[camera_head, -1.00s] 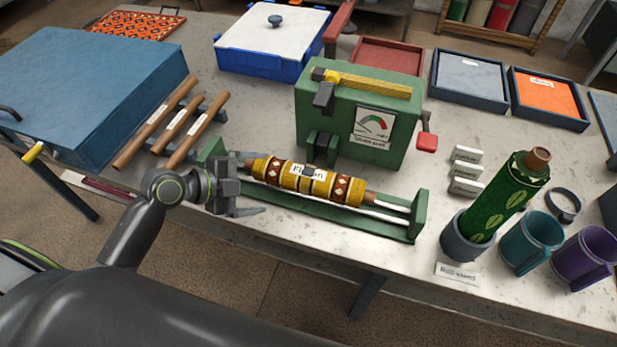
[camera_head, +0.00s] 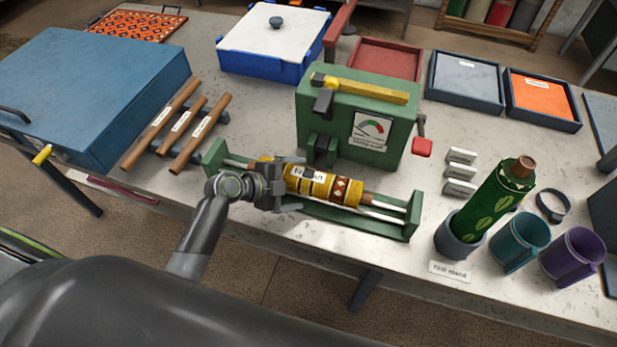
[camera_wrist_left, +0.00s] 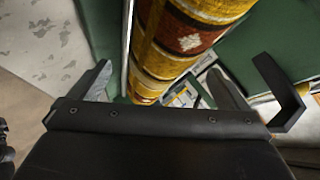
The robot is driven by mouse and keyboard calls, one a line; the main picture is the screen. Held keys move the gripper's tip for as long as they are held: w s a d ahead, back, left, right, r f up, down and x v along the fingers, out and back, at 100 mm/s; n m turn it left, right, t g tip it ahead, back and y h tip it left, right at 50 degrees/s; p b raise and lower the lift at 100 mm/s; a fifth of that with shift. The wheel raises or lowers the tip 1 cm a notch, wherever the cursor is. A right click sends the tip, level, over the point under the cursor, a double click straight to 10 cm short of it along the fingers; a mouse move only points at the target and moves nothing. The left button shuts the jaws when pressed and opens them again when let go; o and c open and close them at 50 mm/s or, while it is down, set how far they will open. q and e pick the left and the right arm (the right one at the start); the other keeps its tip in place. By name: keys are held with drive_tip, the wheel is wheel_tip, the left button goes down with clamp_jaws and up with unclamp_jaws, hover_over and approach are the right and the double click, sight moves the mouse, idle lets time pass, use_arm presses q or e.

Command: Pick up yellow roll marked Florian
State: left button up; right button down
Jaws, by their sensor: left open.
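The yellow roll (camera_head: 318,184) has brown bands with a white diamond pattern and a white label, partly covered, that seems to read Florian. It lies across the green cradle (camera_head: 340,222) in front of the green machine. My left gripper (camera_head: 292,184) is open at the roll's left part and hides its left end. In the left wrist view the roll (camera_wrist_left: 185,40) runs between the two spread fingers (camera_wrist_left: 165,90); I cannot tell whether they touch it. My right gripper does not show.
The green machine (camera_head: 345,125) with a gauge and red-handled crank (camera_head: 421,146) stands right behind the cradle. Wooden rods (camera_head: 178,122) lie to the left by a blue case (camera_head: 90,85). A green roll (camera_head: 492,205) stands in a grey holder to the right, near teal (camera_head: 520,243) and purple mugs (camera_head: 574,256).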

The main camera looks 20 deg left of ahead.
use_arm(q)
drive_tip(key=shift+x, duration=1.3)
drive_tip(key=c, duration=1.3)
drive_tip(key=shift+r, duration=0.1)
drive_tip(key=shift+c, duration=0.7)
drive_tip(key=shift+r, duration=0.1)
